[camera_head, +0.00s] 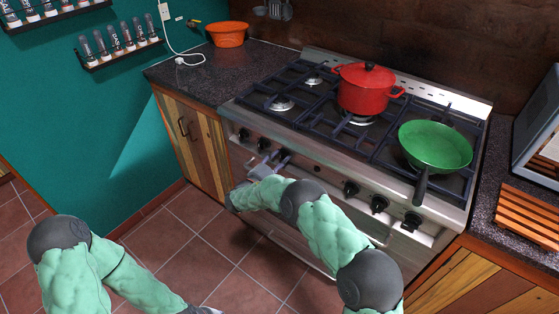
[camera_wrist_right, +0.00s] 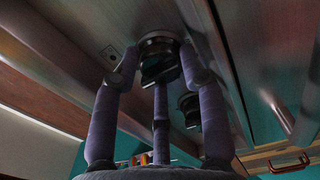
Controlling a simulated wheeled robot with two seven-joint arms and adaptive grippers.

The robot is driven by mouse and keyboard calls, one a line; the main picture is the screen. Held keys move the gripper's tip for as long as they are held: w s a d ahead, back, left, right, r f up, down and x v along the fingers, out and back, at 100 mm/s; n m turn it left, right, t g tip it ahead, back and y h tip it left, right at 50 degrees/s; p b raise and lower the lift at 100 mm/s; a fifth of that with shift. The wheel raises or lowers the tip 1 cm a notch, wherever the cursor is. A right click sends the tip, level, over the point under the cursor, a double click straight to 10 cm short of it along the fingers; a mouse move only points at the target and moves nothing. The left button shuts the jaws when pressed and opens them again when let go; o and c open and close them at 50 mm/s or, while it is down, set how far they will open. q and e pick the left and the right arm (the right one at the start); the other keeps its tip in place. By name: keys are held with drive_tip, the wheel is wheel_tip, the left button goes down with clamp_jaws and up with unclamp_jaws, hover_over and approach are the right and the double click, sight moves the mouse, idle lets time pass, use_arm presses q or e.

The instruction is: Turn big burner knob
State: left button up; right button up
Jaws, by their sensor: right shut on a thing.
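The steel stove front carries a row of black knobs (camera_head: 350,188). In the right wrist view, the fingers of my right gripper (camera_wrist_right: 160,75) are shut around a dark round knob (camera_wrist_right: 157,52). Another knob (camera_wrist_right: 190,108) shows beside it, outside the fingers. Which burner the held knob serves cannot be told. My left arm hangs low at the left; its gripper is out of the picture.
A red pot (camera_head: 363,92) and a green pan (camera_head: 435,147) stand on the stove, the pan's handle pointing forward over the front edge. An orange bowl (camera_head: 228,35) sits on the left counter. A wooden rack (camera_head: 528,216) lies on the right counter. Floor in front is clear.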

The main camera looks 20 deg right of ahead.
drive_tip(key=o, duration=1.1)
drive_tip(key=shift+s+d, duration=0.1)
drive_tip(key=shift+d, duration=0.2)
drive_tip(key=shift+o, duration=0.2)
drive_tip(key=shift+a, duration=0.15)
drive_tip(key=shift+s+a, duration=0.25)
drive_tip(key=shift+a, duration=0.15)
drive_tip(key=v, duration=0.7)
